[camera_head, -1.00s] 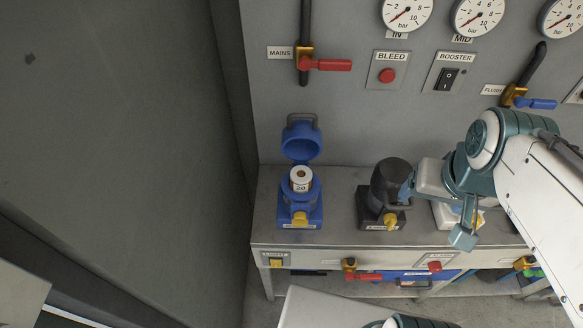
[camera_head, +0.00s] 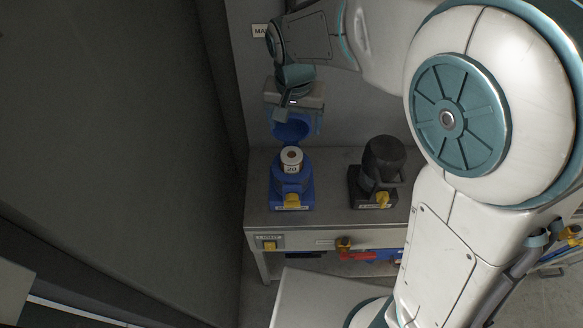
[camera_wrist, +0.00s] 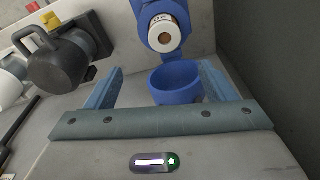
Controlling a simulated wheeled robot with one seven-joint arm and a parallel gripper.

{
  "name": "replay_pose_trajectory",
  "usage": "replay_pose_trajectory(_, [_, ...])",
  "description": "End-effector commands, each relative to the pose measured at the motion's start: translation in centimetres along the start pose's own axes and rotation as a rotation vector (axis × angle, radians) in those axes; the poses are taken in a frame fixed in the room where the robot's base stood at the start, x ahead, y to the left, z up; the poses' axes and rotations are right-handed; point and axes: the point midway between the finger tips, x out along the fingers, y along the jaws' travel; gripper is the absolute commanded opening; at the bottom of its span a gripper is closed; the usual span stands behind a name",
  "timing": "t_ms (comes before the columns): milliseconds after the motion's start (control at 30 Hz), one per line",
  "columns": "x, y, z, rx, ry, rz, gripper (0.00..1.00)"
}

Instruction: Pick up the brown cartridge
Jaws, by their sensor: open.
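A cartridge (camera_head: 291,157) with a pale "20" label and a brown centre on its top stands upright in the blue housing (camera_head: 291,190) on the bench. Its white end with the brown centre also shows in the wrist view (camera_wrist: 165,38). The housing's blue cup-shaped lid (camera_head: 291,131) is swung open behind it; in the wrist view the lid (camera_wrist: 178,82) lies between my fingers. My gripper (camera_head: 294,122) is open and empty, above and behind the cartridge, near the open lid. In the wrist view my gripper (camera_wrist: 160,73) has its fingers wide apart, and the cartridge is beyond them.
A black canister with a handle (camera_head: 382,162) stands to the right on the bench; it also shows in the wrist view (camera_wrist: 60,68). A bare strip of bench top (camera_head: 330,190) lies between it and the housing. A dark wall (camera_head: 110,130) closes the left side.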

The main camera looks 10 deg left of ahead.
Motion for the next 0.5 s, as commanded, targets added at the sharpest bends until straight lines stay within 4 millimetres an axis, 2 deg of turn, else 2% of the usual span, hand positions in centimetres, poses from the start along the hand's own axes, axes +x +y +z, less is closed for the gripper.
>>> replay_pose_trajectory(167, [1.7,-0.7,0.0,-0.002,0.0,0.01,0.77])
replay_pose_trajectory(400, [6.5,-0.6,0.1,-0.001,0.0,0.011,0.77])
replay_pose_trajectory(500, [7.8,-0.7,0.0,-0.002,0.001,0.009,0.77])
